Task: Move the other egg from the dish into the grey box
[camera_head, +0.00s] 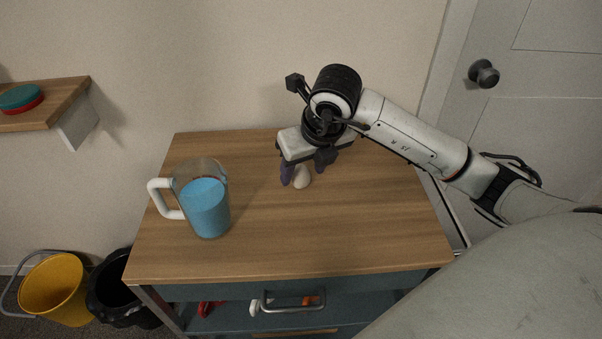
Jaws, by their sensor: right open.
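A white egg (302,178) is on the wooden tabletop, right below my right gripper. My right gripper (304,169) points down over the middle of the table with its dark purple fingers apart. The egg shows between or just in front of the fingers; I cannot tell whether either finger touches it. No dish and no grey box can be made out; the gripper and arm cover part of the table behind the egg. My left gripper is not in view.
A clear jug of blue liquid (206,206) with a white handle stands on the table's left side. The wooden tabletop (370,220) is clear at the front and right. Below is a drawer handle (293,303). A yellow bucket (57,290) and a black bin stand lower left.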

